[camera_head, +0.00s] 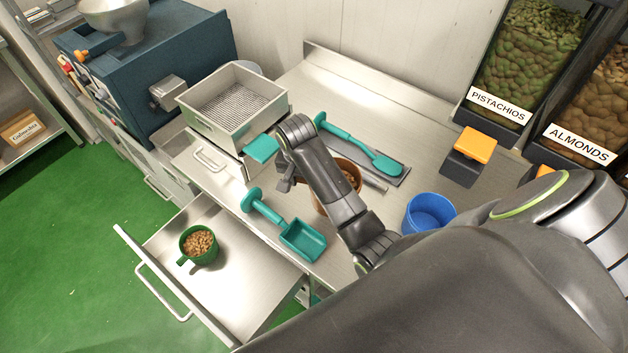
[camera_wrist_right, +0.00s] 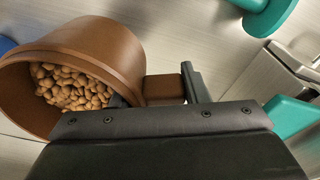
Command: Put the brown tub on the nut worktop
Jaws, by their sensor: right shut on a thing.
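The brown tub (camera_head: 352,170) is on or just above the steel nut worktop (camera_head: 335,88), partly hidden behind my right arm. In the right wrist view the tub (camera_wrist_right: 110,45) holds brown nuts, and its block-like handle (camera_wrist_right: 164,89) sits between the fingers. My right gripper (camera_head: 285,181) is shut on this handle, at the tub's left side in the head view. Whether the tub's base touches the worktop cannot be told. My left gripper is not in view.
A teal scoop (camera_head: 303,240) lies left of the tub and a teal spatula (camera_head: 382,163) behind it. A blue tub (camera_head: 430,213) stands at right. A sieve box (camera_head: 235,105) stands at back left. An open drawer (camera_head: 240,285) holds a green cup of nuts (camera_head: 199,246).

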